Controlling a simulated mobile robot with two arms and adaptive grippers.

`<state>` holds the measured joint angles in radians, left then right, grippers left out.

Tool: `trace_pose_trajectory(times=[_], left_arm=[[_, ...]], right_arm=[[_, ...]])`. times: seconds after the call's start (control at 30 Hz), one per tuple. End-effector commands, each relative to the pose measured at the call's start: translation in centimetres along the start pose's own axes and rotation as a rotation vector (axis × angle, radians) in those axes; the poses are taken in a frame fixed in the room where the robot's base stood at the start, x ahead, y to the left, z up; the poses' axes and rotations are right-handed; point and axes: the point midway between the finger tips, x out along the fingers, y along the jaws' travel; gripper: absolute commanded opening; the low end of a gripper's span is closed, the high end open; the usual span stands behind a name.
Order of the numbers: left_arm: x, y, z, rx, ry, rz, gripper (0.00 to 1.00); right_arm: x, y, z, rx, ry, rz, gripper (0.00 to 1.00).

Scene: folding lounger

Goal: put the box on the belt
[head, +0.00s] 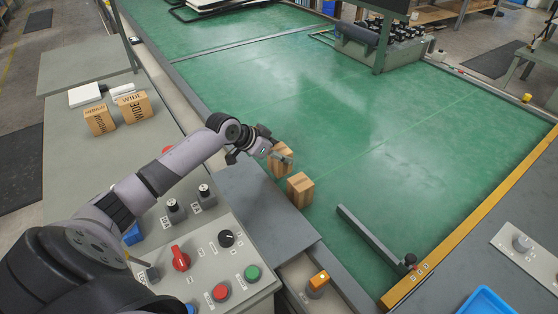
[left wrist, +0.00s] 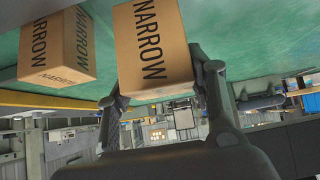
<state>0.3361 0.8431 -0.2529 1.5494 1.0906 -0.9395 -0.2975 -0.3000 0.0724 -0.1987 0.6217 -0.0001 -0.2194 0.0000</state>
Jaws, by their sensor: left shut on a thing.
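My left gripper (head: 277,154) is shut on a brown cardboard box (head: 280,163) over the near edge of the green belt (head: 330,120). In the left wrist view this box (left wrist: 154,45) reads NARROW and sits between the fingers (left wrist: 160,105). I cannot tell whether its underside touches the belt. A second brown box (head: 300,190) stands on the belt close by, nearer to me; it also reads NARROW in the left wrist view (left wrist: 58,48). My right gripper is not in view.
Two labelled cardboard boxes, one (head: 100,119) beside the other (head: 135,107), stand on the grey console at left. A red knob (head: 180,259) and buttons are on the console's front. A grey bar (head: 372,238) juts over the belt. The belt's middle is clear.

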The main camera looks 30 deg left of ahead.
Motion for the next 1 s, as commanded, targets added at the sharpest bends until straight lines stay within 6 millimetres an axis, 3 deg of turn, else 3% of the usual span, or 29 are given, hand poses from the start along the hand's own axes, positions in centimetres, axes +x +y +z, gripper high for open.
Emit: trace_pose_trajectory(times=[0.2,0.4,0.43,0.73,1.0], left_arm=[[2.3,0.1,2.3,-0.002,-0.001,0.002,0.11],[2.4,0.1,2.4,0.000,0.000,0.000,0.11],[2.5,0.1,2.5,0.000,-0.002,0.001,0.50],[2.4,0.1,2.5,0.000,-0.001,0.000,0.70],[2.4,0.0,2.4,0.000,-0.001,0.000,0.70]], right_arm=[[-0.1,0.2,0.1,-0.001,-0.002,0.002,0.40],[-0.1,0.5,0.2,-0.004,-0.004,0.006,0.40],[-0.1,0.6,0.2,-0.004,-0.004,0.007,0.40],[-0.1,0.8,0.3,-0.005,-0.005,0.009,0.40],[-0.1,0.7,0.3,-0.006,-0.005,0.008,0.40]])
